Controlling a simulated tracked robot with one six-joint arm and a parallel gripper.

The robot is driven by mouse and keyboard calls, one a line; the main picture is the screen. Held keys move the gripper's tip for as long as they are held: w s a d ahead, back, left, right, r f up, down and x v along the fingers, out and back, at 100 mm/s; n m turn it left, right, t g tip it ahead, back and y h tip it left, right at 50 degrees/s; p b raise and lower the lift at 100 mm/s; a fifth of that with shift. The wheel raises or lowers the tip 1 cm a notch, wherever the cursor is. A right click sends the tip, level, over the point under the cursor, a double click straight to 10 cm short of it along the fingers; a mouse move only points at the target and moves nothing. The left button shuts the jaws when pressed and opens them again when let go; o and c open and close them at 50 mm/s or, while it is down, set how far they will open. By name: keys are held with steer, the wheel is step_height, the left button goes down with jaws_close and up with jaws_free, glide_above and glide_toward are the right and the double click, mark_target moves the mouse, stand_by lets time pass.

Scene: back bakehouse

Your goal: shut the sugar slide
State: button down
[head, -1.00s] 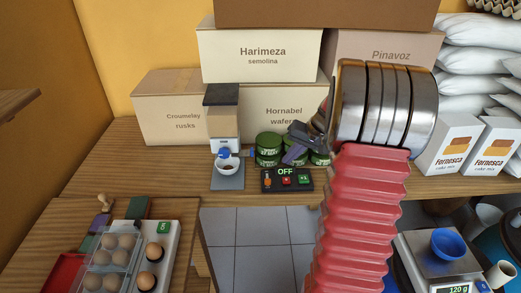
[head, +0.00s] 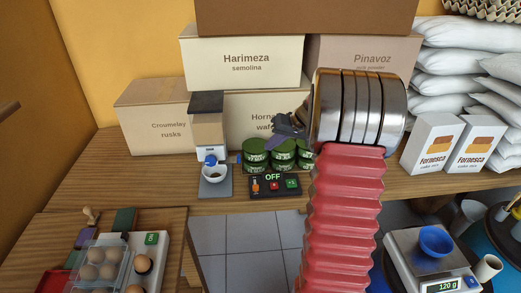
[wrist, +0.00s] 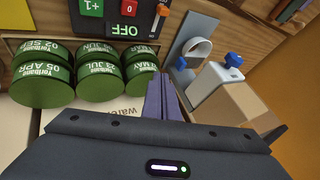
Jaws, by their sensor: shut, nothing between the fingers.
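A sugar dispenser with a dark top, tan hopper and white body (head: 208,138) stands on the counter. A blue knob (head: 210,159) on its front is probably the slide; whether it is open or shut is too small to tell. A white bowl (head: 215,173) stands below it. In the wrist view, which looks upside down, the dispenser (wrist: 216,86) is at the right with a blue knob (wrist: 233,60) on it. My gripper (head: 274,128) is shut and empty, to the right of the dispenser and apart from it. Its fingers (wrist: 163,97) also show in the wrist view.
Several green tins (head: 256,150) stand right of the dispenser, below my gripper. A control box (head: 275,186) reading OFF lies before them. Cardboard boxes (head: 156,130) stand behind.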

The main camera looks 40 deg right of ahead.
mark_target(229, 159)
steer(key=shift+w+a+f, duration=0.9)
steer(key=shift+w+f, duration=0.3)
steer(key=shift+f, duration=0.05)
steer(key=shift+w+a+f, duration=0.95)
steer(key=shift+w+f, duration=0.25)
steer(key=shift+w, duration=0.05)
steer(key=shift+w+a+f, duration=0.9)
steer(key=shift+w+f, duration=0.3)
steer(key=shift+f, duration=0.05)
